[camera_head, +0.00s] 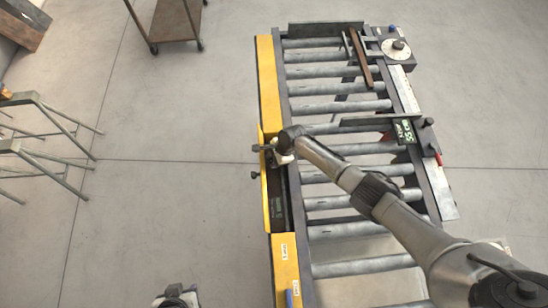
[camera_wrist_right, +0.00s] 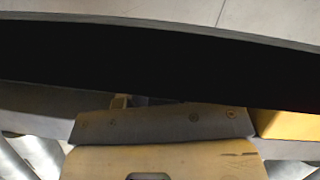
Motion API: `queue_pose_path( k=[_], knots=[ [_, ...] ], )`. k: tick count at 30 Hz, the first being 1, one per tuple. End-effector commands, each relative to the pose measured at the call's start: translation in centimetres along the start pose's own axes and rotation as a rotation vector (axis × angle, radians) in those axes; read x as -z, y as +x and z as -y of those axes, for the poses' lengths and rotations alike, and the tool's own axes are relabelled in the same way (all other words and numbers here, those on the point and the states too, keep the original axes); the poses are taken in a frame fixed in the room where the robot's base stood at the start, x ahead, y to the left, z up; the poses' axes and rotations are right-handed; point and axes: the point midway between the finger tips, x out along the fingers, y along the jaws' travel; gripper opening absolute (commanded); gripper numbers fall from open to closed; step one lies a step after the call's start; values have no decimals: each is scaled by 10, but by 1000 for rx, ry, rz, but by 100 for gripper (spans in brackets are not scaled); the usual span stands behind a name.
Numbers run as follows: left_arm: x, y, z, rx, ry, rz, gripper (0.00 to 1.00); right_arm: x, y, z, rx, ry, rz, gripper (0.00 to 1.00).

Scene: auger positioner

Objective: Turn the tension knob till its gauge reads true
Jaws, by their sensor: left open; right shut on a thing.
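My right gripper (camera_head: 277,154) reaches across the rollers to the yellow side rail (camera_head: 266,85), at an opening in it. It is shut on a small part there, seemingly the tension knob, which the gripper mostly hides. A dark recess (camera_head: 279,205) with a small green marking lies just below the gripper; no gauge reading can be made out. The right wrist view shows a grey plate (camera_wrist_right: 165,124) with screws and a tan block (camera_wrist_right: 165,163) close up, under a black band; no fingertips are clear there. My left gripper (camera_head: 177,297) is open at the bottom edge, partly cut off, over the floor.
A roller conveyor (camera_head: 335,88) runs along the middle. At its far right stands a white dial with a black knob (camera_head: 398,44). A brown bar (camera_head: 361,58) crosses the rollers.

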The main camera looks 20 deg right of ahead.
Motion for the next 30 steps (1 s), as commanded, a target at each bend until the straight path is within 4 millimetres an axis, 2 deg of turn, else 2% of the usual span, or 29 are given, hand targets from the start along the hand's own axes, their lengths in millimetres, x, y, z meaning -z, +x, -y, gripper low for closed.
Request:
queue_pose_path(
  k=[9, 10, 17, 30],
  knots=[
    [0, 0, 1, 2, 3, 1, 43, -2, -1, 1, 0, -7, 4, 7],
    [0, 0, 1, 2, 2, 1, 43, -2, -1, 1, -1, -7, 4, 33],
    [0, 0, -1, -2, -3, 1, 43, -1, 0, 0, -2, -6, 3, 55],
    [-1, 4, -3, -8, -10, 0, 43, 1, 1, 0, 14, 27, -3, 56]
  ],
)
